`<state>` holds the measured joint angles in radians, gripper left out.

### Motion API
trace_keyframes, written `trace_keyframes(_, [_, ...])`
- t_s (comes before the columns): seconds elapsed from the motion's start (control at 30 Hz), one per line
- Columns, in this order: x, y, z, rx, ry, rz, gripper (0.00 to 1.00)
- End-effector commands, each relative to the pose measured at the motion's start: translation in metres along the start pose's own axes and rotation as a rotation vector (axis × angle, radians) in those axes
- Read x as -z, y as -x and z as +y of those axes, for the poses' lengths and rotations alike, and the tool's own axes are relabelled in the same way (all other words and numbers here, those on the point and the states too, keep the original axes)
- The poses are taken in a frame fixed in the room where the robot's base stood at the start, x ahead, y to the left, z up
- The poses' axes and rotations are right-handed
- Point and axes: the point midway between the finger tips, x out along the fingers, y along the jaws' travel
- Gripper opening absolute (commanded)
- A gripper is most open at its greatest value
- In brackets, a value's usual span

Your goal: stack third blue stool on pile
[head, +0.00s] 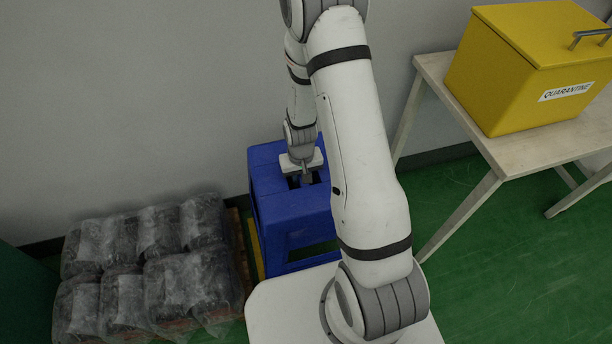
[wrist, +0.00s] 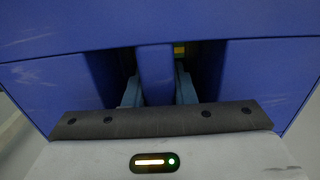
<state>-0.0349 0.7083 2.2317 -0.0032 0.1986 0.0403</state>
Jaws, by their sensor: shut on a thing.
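A blue stool (head: 285,205) stands by the wall in the head view, partly hidden behind my arm. My gripper (head: 307,178) points down into the top of the stool at its slots. In the wrist view the blue top (wrist: 60,85) fills most of the picture, with a blue bar (wrist: 156,75) between two dark openings. My gripper's fingers (wrist: 158,92) reach into the openings on both sides of this bar and are shut on it. I cannot tell whether other stools are nested under this one. No separate pile shows.
Plastic-wrapped dark bags (head: 150,260) lie on a pallet left of the stool. A wooden table (head: 520,150) with a yellow quarantine box (head: 530,75) stands at the right. Green floor (head: 480,270) is open beneath and before the table. The grey wall (head: 130,100) is close behind.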

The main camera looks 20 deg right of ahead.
Motion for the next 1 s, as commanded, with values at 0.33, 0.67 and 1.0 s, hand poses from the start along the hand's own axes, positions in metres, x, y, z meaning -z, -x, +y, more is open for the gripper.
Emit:
trace_keyframes(0.33, [0.000,0.000,0.000,0.000,0.000,0.001,0.49])
trace_keyframes(0.67, [0.000,0.010,0.000,0.000,0.000,0.002,0.49])
trace_keyframes(1.0, [0.001,0.066,0.000,0.000,0.000,0.003,0.49])
